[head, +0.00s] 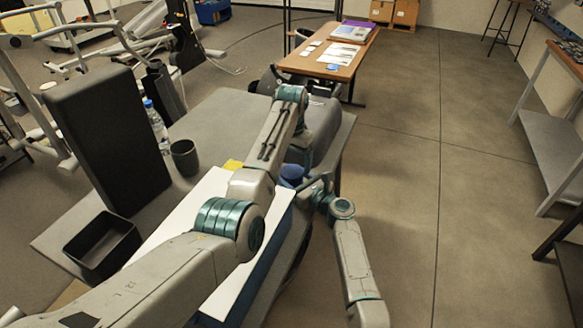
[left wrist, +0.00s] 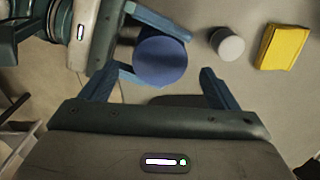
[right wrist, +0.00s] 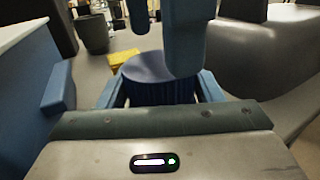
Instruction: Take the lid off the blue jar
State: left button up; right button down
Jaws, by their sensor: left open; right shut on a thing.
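The blue jar (head: 292,172) stands upright on the grey table, partly hidden by my arms in the head view. In the left wrist view its round blue top (left wrist: 160,62) is seen from above. In the right wrist view its flat top and ribbed side (right wrist: 160,88) show. My right gripper (right wrist: 158,78) is shut on the jar, one finger on each side. My left gripper (left wrist: 157,70) is open above the jar, its fingers spread wider than the top. The left fingers hang over the jar in the right wrist view. I cannot tell the lid's lower edge.
A small pale round container (left wrist: 228,45) and a yellow box (left wrist: 283,47) stand near the jar. A dark cup (head: 185,157), a water bottle (head: 155,122), a black bin (head: 103,245) and a tall dark panel (head: 108,140) are on the table's left. Grey bulky equipment (right wrist: 258,55) is beside the jar.

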aim_at(292, 171)
pick_arm(q)
jog(key=shift+r, duration=0.45)
jog(key=shift+c, duration=0.4)
notch_tip(292, 171, up, 3)
jog(key=m, duration=0.3)
jog(key=shift+f, duration=3.9)
jog(key=c, duration=1)
jog(key=shift+n, duration=1.6)
jog(key=o, duration=1.1)
